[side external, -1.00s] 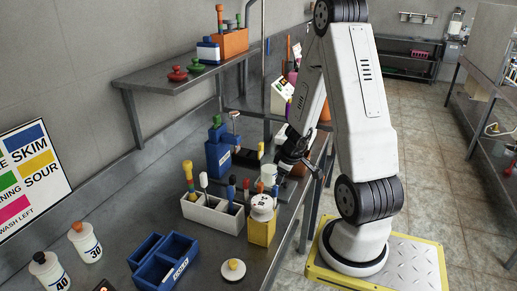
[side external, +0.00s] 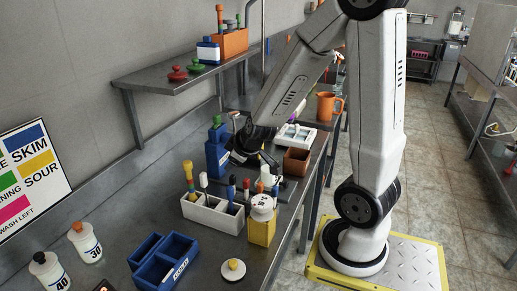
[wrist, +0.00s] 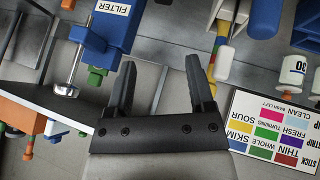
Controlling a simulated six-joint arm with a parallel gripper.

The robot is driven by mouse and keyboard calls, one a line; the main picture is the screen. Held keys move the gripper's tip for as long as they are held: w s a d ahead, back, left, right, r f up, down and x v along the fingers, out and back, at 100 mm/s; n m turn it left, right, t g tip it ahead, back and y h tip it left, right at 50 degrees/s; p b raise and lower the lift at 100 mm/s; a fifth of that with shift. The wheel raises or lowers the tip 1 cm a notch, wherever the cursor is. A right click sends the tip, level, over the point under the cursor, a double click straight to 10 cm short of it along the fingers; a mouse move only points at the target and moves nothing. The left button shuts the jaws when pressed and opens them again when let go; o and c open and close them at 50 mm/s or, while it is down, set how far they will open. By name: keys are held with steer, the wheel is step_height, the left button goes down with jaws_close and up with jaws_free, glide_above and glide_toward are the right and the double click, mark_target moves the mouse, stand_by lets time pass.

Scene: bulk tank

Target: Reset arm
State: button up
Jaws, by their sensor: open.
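My gripper (side external: 254,164) is open and empty, with its black fingers above the steel bench, in front of the blue filter unit (side external: 216,150). In the wrist view both fingers of my gripper (wrist: 160,68) stand apart with only grey surface between them. The filter unit (wrist: 115,22) shows at the top of that view, beside the left finger and apart from it. My arm bends over the bench from its base on the right.
A white rack (side external: 212,212) with several coloured handles, a yellow box (side external: 262,230) and a blue bin (side external: 172,268) stand on the bench. An orange jug (side external: 326,106) and brown box (side external: 297,161) stand farther back. A wall shelf (side external: 180,80) hangs at left.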

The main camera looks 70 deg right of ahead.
steer(key=s+a+f+g+y, duration=0.1)
steer(key=s+a+g, duration=0.1)
steer(key=a, duration=0.5)
steer(key=s+a+f+m+g+y, duration=0.1)
steer(key=s+a+g+y, duration=0.1)
steer(key=a, duration=0.5)
steer(key=shift+s+a+f+y, duration=0.3)
steer(key=shift+s+a+f, duration=0.1)
steer(key=shift+s, duration=0.45)
